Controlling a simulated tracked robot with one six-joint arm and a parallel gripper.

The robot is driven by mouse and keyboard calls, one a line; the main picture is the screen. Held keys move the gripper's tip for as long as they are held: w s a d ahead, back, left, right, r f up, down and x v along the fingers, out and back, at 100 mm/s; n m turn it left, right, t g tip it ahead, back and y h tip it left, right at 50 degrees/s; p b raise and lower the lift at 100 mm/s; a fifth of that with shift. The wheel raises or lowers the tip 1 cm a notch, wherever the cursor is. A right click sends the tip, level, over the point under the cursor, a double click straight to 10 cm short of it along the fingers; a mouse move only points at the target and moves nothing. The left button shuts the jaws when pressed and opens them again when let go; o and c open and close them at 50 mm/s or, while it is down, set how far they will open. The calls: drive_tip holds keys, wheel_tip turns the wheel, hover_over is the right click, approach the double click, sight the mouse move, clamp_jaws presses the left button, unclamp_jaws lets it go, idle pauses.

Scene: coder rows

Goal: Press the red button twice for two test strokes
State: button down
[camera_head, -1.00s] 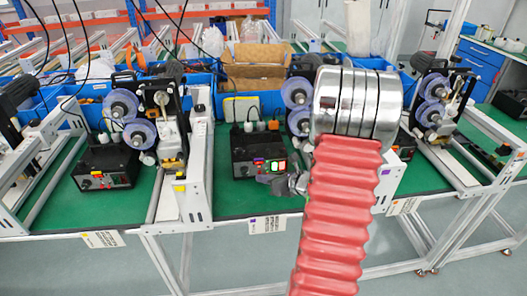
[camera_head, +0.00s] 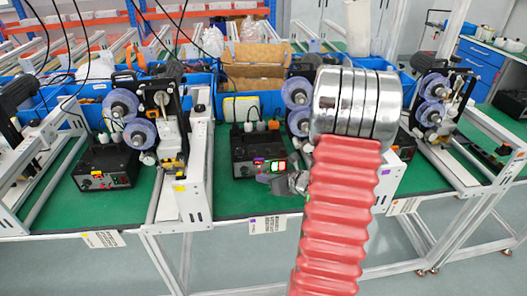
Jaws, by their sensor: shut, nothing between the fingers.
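A black control box (camera_head: 242,152) stands on the green bench mat in the middle bay. Small coloured buttons (camera_head: 271,166) show at its lower right front, with red and green among them. They are too small to tell which one is the red button or whether it is pressed. My gripper (camera_head: 268,178) is shut and empty, just below and in front of these buttons. Its dark fingers point left, and I cannot tell whether they touch the box. My red ribbed arm hides the bench to the right.
A second black control box (camera_head: 104,167) sits in the left bay. Machines with purple reels (camera_head: 139,133) flank the bays. A white upright frame (camera_head: 196,170) stands left of the middle box. Green mat in front of the box is clear.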

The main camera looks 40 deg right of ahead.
drive_tip(key=shift+w+d+r, duration=0.1)
drive_tip(key=shift+w+d, duration=0.15)
drive_tip(key=shift+w, duration=0.1)
drive_tip(key=shift+s, duration=0.1)
idle(0.3)
drive_tip(key=shift+s+a, duration=0.2)
drive_tip(key=shift+s, duration=0.05)
drive_tip(key=shift+s+a, duration=0.6)
drive_tip(key=shift+s, duration=0.25)
drive_tip(key=shift+s+a, duration=0.55)
drive_tip(key=shift+s, duration=0.25)
drive_tip(key=shift+s+a, duration=0.6)
drive_tip(key=shift+s, duration=0.25)
idle(1.5)
drive_tip(key=shift+d, duration=0.1)
